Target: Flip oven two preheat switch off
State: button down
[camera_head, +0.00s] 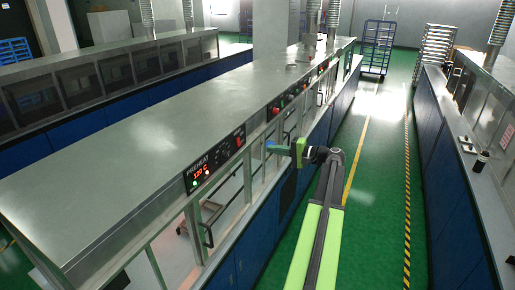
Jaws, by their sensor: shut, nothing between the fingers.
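A black control panel labelled PREHEAT (212,162) is on the near front edge of the long metal oven housing (150,135). A second control panel (285,103) with red and green parts is farther along the same edge. The oven numbers and switch positions are too small to read. My gripper (272,148) is shut and empty, pointing left at the housing front, right of and slightly below the near panel's right end. Contact with the front cannot be judged.
The green aisle floor (375,200) is clear on the right. A counter with a small dark-topped item (481,162) lines the far right. A blue cart (378,45) stands at the aisle's end.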

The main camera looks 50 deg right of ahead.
aim_at(240, 144)
jog(key=b+x, duration=0.1)
jog(key=x, duration=1.1)
jog(key=shift+w+f, duration=0.1)
jog(key=shift+w, duration=0.25)
jog(key=shift+a, duration=0.1)
